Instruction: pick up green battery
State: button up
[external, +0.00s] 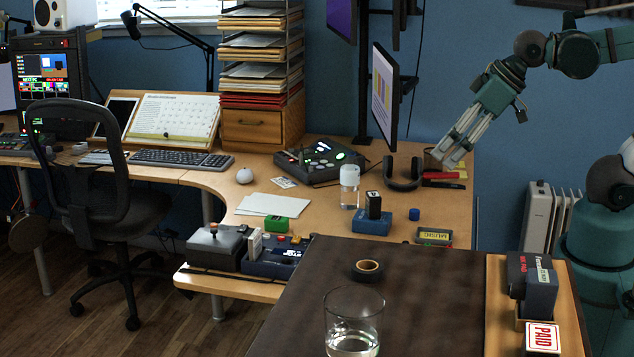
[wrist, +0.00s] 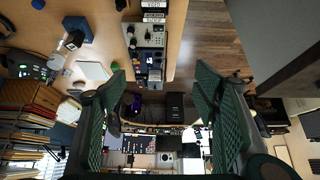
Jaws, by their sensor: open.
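In the external view a small green block (external: 273,222), which looks like the green battery, lies on the wooden desk (external: 330,257) in front of a white sheet of paper. My gripper (external: 450,153) is open and empty in the external view. It is well to the right of the green block, over the desk's far right corner near a small brown box. In the wrist view my open fingers (wrist: 157,82) frame the room.
A clear bottle (external: 349,187), a blue block with a black item (external: 373,215) and a black headband-shaped object (external: 403,174) stand between my gripper and the green block. A monitor (external: 383,95) rises behind. Grey and blue boxes (external: 272,262) sit close in front of it.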

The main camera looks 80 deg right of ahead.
jog(key=shift+w, duration=0.1)
jog(key=w, duration=0.1)
jog(key=m+g+h, duration=0.1)
jog(key=m+g, duration=0.6)
jog(key=m, duration=1.1)
send_over(276, 219)
jog(key=f, duration=2.7)
jog(key=shift+s+a+f, duration=0.1)
jog(key=shift+a+f, duration=0.1)
jog(key=shift+f, duration=0.15)
jog(key=shift+d+f, duration=0.15)
jog(key=shift+f, duration=0.25)
